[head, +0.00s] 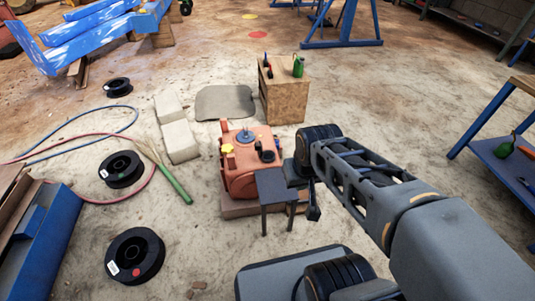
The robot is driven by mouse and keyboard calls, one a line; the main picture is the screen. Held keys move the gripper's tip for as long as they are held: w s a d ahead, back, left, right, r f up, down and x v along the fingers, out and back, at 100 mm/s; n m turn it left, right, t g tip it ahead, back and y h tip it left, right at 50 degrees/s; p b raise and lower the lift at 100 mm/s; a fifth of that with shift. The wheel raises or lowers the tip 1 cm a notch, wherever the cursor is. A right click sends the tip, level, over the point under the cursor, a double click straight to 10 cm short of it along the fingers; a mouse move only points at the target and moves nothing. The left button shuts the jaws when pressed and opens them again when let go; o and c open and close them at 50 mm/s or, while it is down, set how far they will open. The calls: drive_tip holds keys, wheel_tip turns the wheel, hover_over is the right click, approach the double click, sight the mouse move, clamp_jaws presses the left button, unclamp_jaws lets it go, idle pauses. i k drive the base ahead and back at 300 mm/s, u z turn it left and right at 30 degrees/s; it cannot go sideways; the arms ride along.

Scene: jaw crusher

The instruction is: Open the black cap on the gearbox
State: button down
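The gearbox (238,182) is an orange-red housing on a low wooden base, near the middle of the head view. A small black cap (267,156) is on the right part of its top. A yellow cap (227,148) is at its left, and a blue round part (245,137) is at the back of the top. My gripper (278,229) hangs in front of the gearbox's right side, nearer the camera than the black cap. Its two dark fingers point down, apart, with nothing visible between them. It hides the gearbox's lower right corner.
A wooden crate (285,102) with a green bottle (298,67) stands behind. Pale blocks (179,141), a green-handled tool (175,185), hoses and black spools (134,256) lie left. A blue-legged bench (510,160) stands right. Floor between gearbox and crate is mostly clear.

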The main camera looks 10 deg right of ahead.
sight(259, 146)
drive_tip(key=u, duration=2.25)
drive_tip(key=k, duration=1)
drive_tip(key=z, duration=1.35)
drive_tip(key=i, duration=1)
